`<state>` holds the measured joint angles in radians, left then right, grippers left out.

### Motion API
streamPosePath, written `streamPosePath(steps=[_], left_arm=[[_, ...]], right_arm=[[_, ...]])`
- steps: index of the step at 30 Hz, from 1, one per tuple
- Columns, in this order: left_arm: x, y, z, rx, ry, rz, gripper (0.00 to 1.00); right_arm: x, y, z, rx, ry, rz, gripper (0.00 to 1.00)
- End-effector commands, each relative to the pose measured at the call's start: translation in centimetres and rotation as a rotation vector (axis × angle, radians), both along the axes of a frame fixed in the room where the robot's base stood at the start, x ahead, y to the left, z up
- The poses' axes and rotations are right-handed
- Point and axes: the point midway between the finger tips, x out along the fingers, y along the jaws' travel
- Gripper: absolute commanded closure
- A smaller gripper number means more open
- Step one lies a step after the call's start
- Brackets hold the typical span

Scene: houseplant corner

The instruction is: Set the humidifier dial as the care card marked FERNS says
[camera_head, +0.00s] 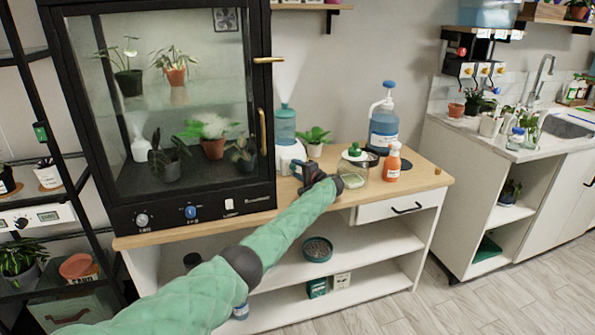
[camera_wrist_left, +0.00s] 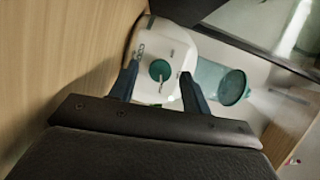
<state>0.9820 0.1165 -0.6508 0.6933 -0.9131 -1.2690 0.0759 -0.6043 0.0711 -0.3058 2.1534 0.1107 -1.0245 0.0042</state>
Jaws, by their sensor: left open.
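The humidifier (camera_head: 291,155) has a white base and a teal tank, and stands on the wooden counter beside the glass cabinet, with mist rising above it. In the left wrist view its white front (camera_wrist_left: 178,50) faces me, with a round green dial (camera_wrist_left: 160,71) bearing a pale pointer line. Dark markings sit on the front near the dial, too small to read. My left gripper (camera_head: 305,172) is open in front of the humidifier. Its two fingers (camera_wrist_left: 158,84) show on either side of the dial, apart from each other; I cannot tell whether they touch it. I cannot make out a card marked FERNS.
The black-framed cabinet (camera_head: 160,190) with potted plants stands close on the left. A potted plant (camera_head: 314,141), a glass jar (camera_head: 354,173), an orange bottle (camera_head: 392,163) and a blue pump bottle (camera_head: 383,128) stand to the right. The counter's right end (camera_head: 425,178) is mostly clear.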

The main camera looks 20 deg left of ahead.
Motion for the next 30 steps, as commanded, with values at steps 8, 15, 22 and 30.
streamPosePath(steps=[8,15,22,30], left_arm=[[-2.2,-3.4,0.0,-0.002,0.001,-0.003,0.52],[-3.8,-5.6,0.3,0.000,0.001,-0.001,0.52],[-4.1,-6.1,0.5,0.000,0.001,0.000,0.52],[-4.1,-6.2,0.4,0.000,0.001,-0.001,0.52]], right_arm=[[0.0,0.0,-1.0,0.000,-0.003,-0.003,0.64],[0.1,0.1,-2.2,0.002,-0.014,-0.007,0.64],[0.1,0.1,-2.7,0.002,-0.017,-0.008,0.64],[0.3,-0.1,-2.2,0.002,-0.022,-0.009,0.64]])
